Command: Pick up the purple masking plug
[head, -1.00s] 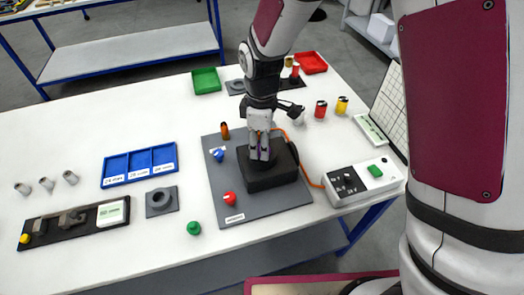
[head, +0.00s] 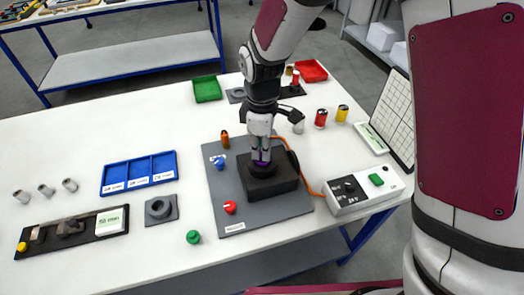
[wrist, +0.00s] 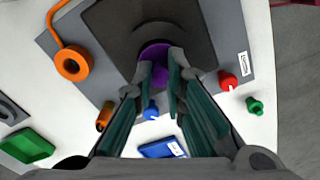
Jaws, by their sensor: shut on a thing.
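The purple masking plug (wrist: 160,76) is between my fingertips in the wrist view, over the round opening of a black block (head: 272,184). In the head view, only a small purple patch of the plug (head: 261,163) shows below my fingers. My gripper (head: 261,154) is shut on the plug from above; it also shows in the wrist view (wrist: 160,88). The plug's lower part is hidden, so I cannot tell how far it sits in the opening.
Blue (head: 219,163), red (head: 230,207) and orange (head: 225,139) plugs stand around the block on the grey mat (head: 290,209). A control box (head: 362,190) with an orange cable is at right. A blue tray (head: 138,173) and a green plug (head: 193,237) are left.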

